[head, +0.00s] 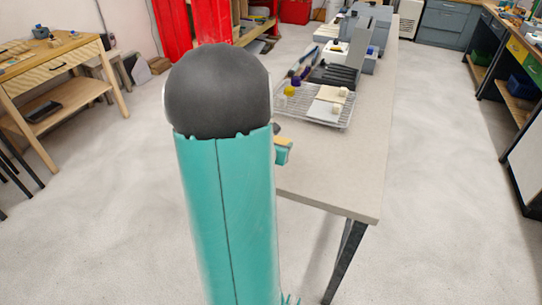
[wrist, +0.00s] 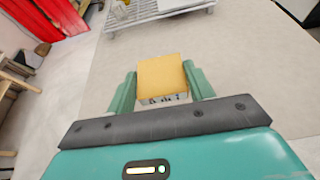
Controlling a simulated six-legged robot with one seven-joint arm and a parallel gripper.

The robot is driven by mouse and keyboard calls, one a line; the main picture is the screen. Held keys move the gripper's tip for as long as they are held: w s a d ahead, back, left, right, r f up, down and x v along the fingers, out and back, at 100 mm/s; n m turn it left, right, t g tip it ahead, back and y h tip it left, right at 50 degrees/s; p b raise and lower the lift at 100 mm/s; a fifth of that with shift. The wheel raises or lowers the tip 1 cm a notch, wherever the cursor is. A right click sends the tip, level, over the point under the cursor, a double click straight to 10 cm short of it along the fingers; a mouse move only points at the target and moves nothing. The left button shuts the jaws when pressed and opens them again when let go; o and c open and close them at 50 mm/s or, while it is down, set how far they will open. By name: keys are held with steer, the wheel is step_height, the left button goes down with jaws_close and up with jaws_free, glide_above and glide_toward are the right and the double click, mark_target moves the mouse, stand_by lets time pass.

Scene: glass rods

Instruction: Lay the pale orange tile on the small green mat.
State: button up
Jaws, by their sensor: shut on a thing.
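The pale orange tile (wrist: 162,76) is between the two teal fingers of my gripper (wrist: 162,92) in the wrist view. My gripper is shut on it, with a finger at its left and right sides. Its broad orange face shows, and a paler edge with dark marks shows below it. In the head view, a small orange part of the tile (head: 284,142) and a teal finger show just right of my arm, over the near left part of the table. My arm hides the rest. I cannot make out the small green mat in either view.
A wire rack (head: 313,108) on the pale table (head: 345,165) holds white slabs and small yellow and purple things. It also shows at the top of the wrist view (wrist: 150,18). Grey equipment (head: 365,35) stands behind it. The table's near right part is bare.

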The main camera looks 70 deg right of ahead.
steer(key=w+d+f, duration=0.1)
steer(key=f, duration=0.1)
steer(key=w+d+f, duration=0.1)
steer(key=f, duration=0.1)
steer(key=w+d+f, duration=0.1)
steer(key=f, duration=0.1)
steer(key=shift+w+d, duration=0.2)
steer(key=shift+d, duration=0.05)
steer(key=shift+w+f, duration=0.1)
steer(key=shift+f, duration=1.4)
steer(key=shift+f, duration=0.1)
steer(key=o, duration=1)
steer(key=shift+o, duration=0.2)
steer(key=shift+a+r, duration=0.15)
steer(key=shift+r, duration=0.05)
steer(key=s+v, duration=0.1)
steer(key=v, duration=1)
steer(key=shift+w+a+r, duration=0.15)
steer(key=shift+w+a, duration=0.1)
steer(key=shift+w, duration=0.25)
